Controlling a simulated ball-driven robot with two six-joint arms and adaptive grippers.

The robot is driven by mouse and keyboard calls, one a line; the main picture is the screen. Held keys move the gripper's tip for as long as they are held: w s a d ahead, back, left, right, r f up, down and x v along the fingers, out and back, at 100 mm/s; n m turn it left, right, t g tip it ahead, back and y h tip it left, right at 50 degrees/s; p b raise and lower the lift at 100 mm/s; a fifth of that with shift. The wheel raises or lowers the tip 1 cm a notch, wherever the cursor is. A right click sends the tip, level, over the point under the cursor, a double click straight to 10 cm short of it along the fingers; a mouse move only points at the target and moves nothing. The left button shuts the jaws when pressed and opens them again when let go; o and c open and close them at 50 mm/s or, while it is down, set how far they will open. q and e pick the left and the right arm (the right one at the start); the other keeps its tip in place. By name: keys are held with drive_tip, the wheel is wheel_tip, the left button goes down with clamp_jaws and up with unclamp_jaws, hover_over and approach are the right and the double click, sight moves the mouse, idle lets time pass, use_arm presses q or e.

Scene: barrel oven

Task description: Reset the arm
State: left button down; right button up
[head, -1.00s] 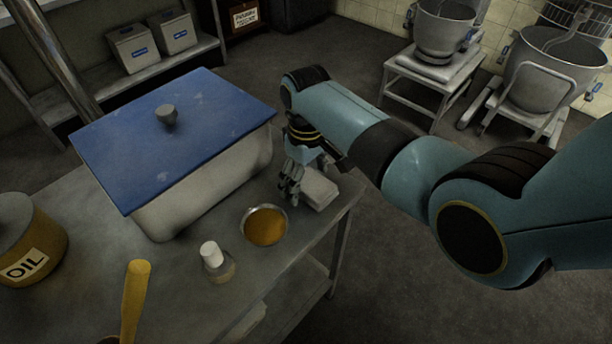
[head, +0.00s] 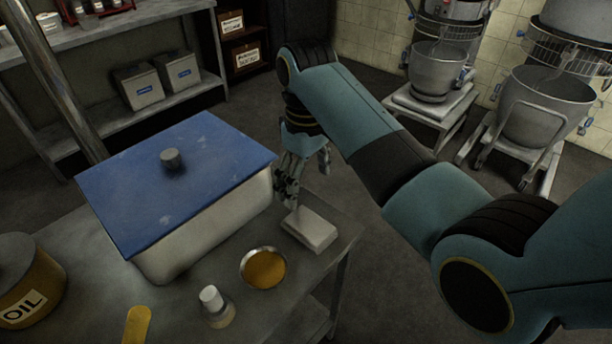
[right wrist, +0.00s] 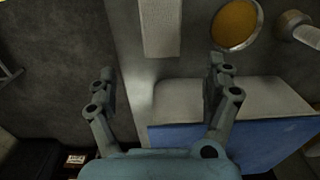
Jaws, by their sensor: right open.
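My right gripper (head: 289,190) hangs at the end of my teal right arm, above the right edge of the metal table, beside the blue-lidded bin (head: 215,165). In the right wrist view its fingers (right wrist: 162,85) are spread wide with nothing between them. A pale grey block (head: 310,229) lies on the table just below the gripper, and it also shows in the right wrist view (right wrist: 160,28), apart from the fingers. My left gripper is not in view.
A bowl of orange-brown contents (head: 263,268), a small white-capped bottle (head: 214,304), a yellow handle (head: 137,326) and an OIL pot (head: 28,285) stand on the table. Mixers with steel bowls (head: 437,70) stand at the back right. Open floor lies right of the table.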

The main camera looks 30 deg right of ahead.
drive_tip(key=shift+r, duration=0.1)
idle(0.4)
drive_tip(key=s+d+m+t, duration=0.2)
drive_tip(key=s+d, duration=0.2)
drive_tip(key=s, duration=0.8)
drive_tip(key=s+d+r+t+h, duration=0.15)
drive_tip(key=s+r, duration=0.45)
drive_tip(key=s, duration=0.6)
wheel_tip(320, 180, down, 34)
drive_tip(key=s+d+m+g+b, duration=0.1)
drive_tip(key=s+d+b, duration=0.1)
drive_tip(key=b, duration=0.6)
drive_tip(key=s+f+b, duration=0.3)
drive_tip(key=s+f, duration=0.6)
drive_tip(key=f, duration=0.2)
drive_tip(key=s+d+f+g+b, duration=0.1)
drive_tip(key=s+f+b, duration=0.2)
drive_tip(key=s+f, duration=0.6)
wheel_tip(320, 180, down, 2)
drive_tip(key=shift+f, duration=0.2)
drive_tip(key=shift+d+g+y, duration=0.1)
drive_tip(key=shift+g+y, duration=0.15)
